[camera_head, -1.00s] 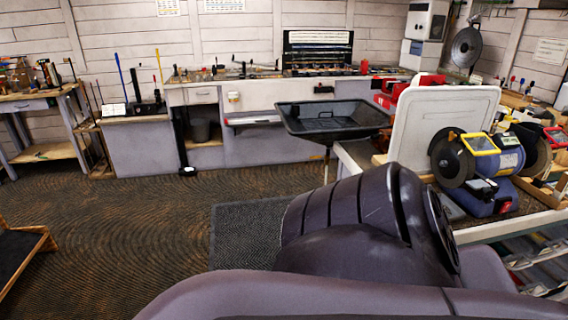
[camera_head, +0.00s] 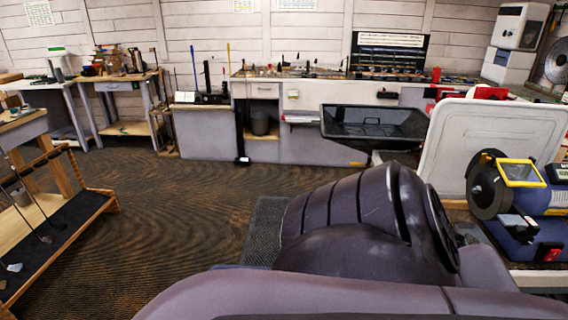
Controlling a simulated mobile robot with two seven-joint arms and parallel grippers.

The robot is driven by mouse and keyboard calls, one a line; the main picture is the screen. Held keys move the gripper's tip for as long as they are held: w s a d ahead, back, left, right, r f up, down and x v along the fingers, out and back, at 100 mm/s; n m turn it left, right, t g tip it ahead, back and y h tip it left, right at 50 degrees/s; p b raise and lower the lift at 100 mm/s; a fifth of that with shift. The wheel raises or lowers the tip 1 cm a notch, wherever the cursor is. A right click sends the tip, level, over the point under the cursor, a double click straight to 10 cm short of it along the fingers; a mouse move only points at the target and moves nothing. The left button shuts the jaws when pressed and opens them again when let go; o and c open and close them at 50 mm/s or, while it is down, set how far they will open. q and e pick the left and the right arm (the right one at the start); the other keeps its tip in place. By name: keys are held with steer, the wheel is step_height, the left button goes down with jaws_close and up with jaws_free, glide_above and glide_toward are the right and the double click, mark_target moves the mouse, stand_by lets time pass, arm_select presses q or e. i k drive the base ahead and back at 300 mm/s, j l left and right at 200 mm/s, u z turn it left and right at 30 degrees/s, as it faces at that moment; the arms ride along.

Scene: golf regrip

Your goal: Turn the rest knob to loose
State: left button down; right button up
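I cannot pick out the rest knob in this view. A blue bench grinder (camera_head: 545,200) with a dark wheel and a yellow-framed shield stands at the right edge, partly cut off. Whether a rest knob on it is visible, I cannot tell. A purple-grey link of my own arm fills the lower middle and hides part of the floor and bench. Neither of my grippers shows.
A black tray on a stand (camera_head: 372,125) and a white panel (camera_head: 490,145) are ahead to the right. Grey workbenches (camera_head: 310,143) line the back wall. A wooden club rack (camera_head: 60,232) stands at left. The patterned floor (camera_head: 170,215) between is open.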

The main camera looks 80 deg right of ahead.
mark_target(527, 240)
steer(key=k+l, duration=0.15)
steer(key=k, duration=0.5)
steer(key=k+l, duration=0.15)
steer(key=k, duration=0.45)
steer(key=k+l, duration=0.1)
steer(key=k, duration=0.55)
steer(key=k+l, duration=0.15)
steer(key=k, duration=0.5)
